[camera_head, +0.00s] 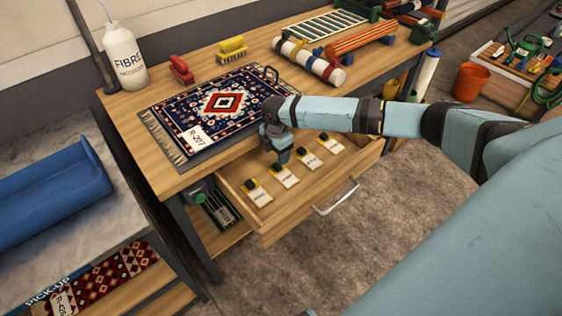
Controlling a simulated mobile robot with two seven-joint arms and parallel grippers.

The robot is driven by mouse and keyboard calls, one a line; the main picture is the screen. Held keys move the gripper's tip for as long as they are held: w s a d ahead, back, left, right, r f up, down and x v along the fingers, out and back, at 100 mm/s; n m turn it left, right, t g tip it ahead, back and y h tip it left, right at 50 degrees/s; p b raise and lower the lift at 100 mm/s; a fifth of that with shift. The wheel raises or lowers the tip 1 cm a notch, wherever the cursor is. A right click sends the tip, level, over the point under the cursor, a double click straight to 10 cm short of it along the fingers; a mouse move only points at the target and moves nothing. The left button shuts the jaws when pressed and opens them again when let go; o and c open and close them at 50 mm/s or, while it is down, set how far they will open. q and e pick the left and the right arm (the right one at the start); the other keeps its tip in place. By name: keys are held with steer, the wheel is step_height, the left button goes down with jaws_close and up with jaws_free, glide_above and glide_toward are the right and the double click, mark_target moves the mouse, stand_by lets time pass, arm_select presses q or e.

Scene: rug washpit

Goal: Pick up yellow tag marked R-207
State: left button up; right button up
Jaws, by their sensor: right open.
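Several tags lie in a row in the open drawer (300,211) under the table top. Each is pale with a yellow edge and a black piece at its top: the front-left tag (261,197), the one to its right (288,179), a third (310,163) and the far-right one (333,147). Their print is too small to read. My right gripper (283,162) points down above the back of the drawer, open and apparently empty, near the second and third tags. The patterned rug (245,92) on the table carries a white label reading R-207 (196,136). My left gripper is not in view.
On the wooden table (130,118) stand a white FIBRE bottle (125,60), a red brush (181,69), a yellow brush (232,49) and rolled rugs (311,62). The drawer handle (337,198) juts out in front. A blue trough (48,192) sits left.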

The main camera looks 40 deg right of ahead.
mark_target(284, 174)
steer(key=f, duration=0.5)
steer(key=shift+s+d+f, duration=0.15)
steer(key=shift+s+d, duration=0.05)
steer(key=c, duration=1)
